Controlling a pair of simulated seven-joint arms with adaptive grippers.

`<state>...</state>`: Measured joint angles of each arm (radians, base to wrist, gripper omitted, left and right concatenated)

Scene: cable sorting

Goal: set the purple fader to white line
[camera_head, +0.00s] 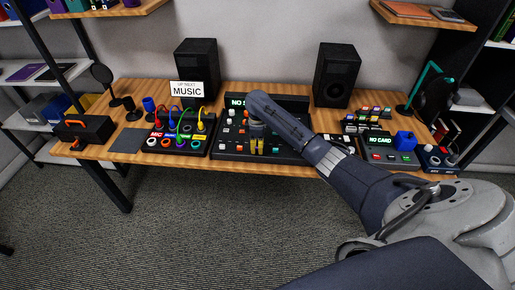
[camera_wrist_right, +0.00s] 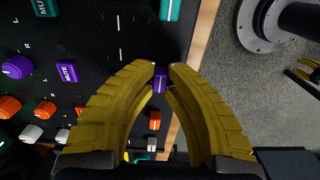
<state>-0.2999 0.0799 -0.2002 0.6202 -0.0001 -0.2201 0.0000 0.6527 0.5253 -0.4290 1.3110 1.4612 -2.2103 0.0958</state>
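The purple fader (camera_wrist_right: 160,84) is a small cap on the black mixing console (camera_head: 231,151). In the right wrist view it sits between the yellow fingertips of my right gripper (camera_wrist_right: 162,68), which are nearly together on both its sides. In the head view my right gripper (camera_head: 257,147) points down at the console's front part, and the fader is hidden there. Short white marks (camera_wrist_right: 119,54) are printed on the panel beside the fader row; which one belongs to the purple fader I cannot tell. My left gripper is out of view.
A teal fader (camera_wrist_right: 171,9) and an orange fader (camera_wrist_right: 155,118) lie in the same row, either side. Purple, orange and white knobs and a purple mute button (camera_wrist_right: 67,71) are near. A cable box (camera_head: 178,140) stands left, a card device (camera_head: 388,148) right.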

